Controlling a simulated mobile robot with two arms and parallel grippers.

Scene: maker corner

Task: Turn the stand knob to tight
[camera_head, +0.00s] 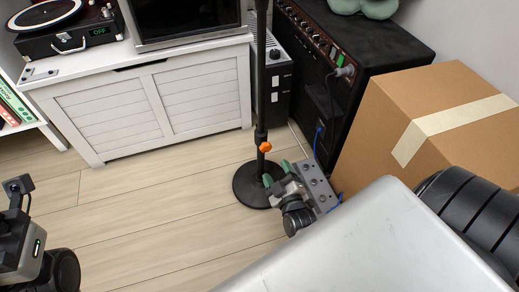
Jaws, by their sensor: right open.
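A black upright stand (261,80) with a round base (245,186) is on the floor in the middle of the head view. Its orange knob (265,147) sits on a dark collar low on the pole. My right gripper (277,174), with green fingertips, is open just below and slightly right of the knob, low by the pole. No contact with the knob shows. The knob's exact setting is too small to read. Dark parts of my left arm show at the left edge, but its fingers are not in view.
A white cabinet (150,105) stands behind, with a turntable (50,18) on top. A black amplifier (345,60) and a taped cardboard box (425,115) crowd the right. Blue cable (318,140) runs beside the amplifier. The wood floor (150,215) left of the stand is clear.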

